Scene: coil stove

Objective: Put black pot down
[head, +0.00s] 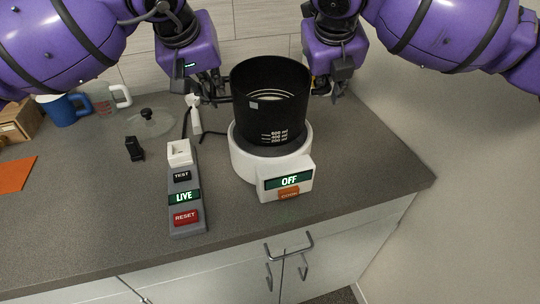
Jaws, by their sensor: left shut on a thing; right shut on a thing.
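The black pot (270,115) is upright over the white round coil stove (243,158), in the middle of the head view. Its base is at the stove's top; I cannot tell whether it rests fully on it. White volume marks show on its front. My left gripper (222,99) is shut at the pot's left side, on what looks like its handle. My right gripper (318,88) is shut at the pot's right side; that handle is mostly hidden by the fingers. The stove's display reads OFF above an orange button.
A grey power strip (186,208) reading LIVE lies left of the stove, with a white plug (194,114) and a black plug (134,148) nearby. A glass lid (150,123), blue mug (64,109), white mug (119,95) and orange sheet (16,174) are further left. Counter right of the stove is clear.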

